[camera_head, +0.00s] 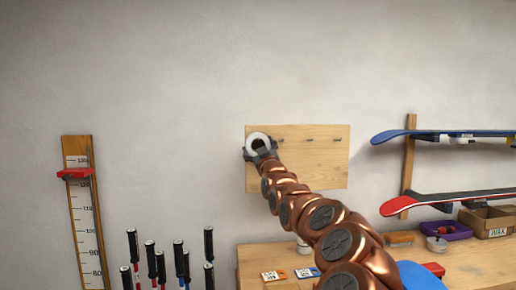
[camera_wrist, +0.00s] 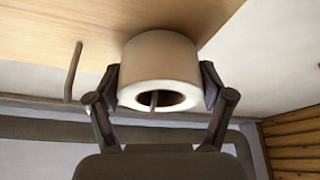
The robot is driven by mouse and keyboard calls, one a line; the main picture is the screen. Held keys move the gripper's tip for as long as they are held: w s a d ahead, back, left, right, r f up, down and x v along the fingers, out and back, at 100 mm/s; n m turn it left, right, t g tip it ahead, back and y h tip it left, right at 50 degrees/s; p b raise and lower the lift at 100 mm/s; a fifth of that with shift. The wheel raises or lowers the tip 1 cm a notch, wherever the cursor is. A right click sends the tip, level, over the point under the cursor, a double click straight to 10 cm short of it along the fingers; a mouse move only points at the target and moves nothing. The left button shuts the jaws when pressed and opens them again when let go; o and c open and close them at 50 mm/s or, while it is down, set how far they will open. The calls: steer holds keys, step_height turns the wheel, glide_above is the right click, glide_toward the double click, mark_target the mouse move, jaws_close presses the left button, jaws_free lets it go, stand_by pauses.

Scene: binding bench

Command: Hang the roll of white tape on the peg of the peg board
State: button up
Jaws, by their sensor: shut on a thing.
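The roll of white tape (camera_head: 250,138) is at the upper left of the wooden peg board (camera_head: 322,165). My gripper (camera_head: 262,154) is shut on it. In the wrist view the roll (camera_wrist: 160,58) sits between both fingers, its far end at or very near the board (camera_wrist: 45,30). The tip of a peg (camera_wrist: 154,99) shows inside the roll's hole, so the roll is around that peg. Whether the roll rests on the peg is not clear. Another bare peg (camera_wrist: 73,72) stands to the left in the wrist view.
More bare pegs (camera_head: 310,140) stand right of the roll. Below is a wooden bench (camera_head: 450,268) with small items and a cardboard box (camera_head: 487,222). Skateboards (camera_head: 450,199) hang at the right. Clamps (camera_head: 180,262) and a height scale (camera_head: 84,215) are at the left.

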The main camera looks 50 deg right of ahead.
stand_by(0.3)
steer(key=o, duration=1)
steer(key=shift+s+a+f+b, duration=0.1)
steer(key=shift+s+a+b, duration=0.15)
steer(key=shift+b, duration=0.4)
steer(key=s+a+b, duration=0.2)
steer(key=b, duration=0.1)
steer(key=s+a+b, duration=0.2)
steer(key=b, duration=0.2)
steer(key=s+a+b, duration=0.2)
steer(key=s+b, duration=0.1)
steer(key=b, duration=0.1)
steer(key=shift+s, duration=0.1)
stand_by(0.5)
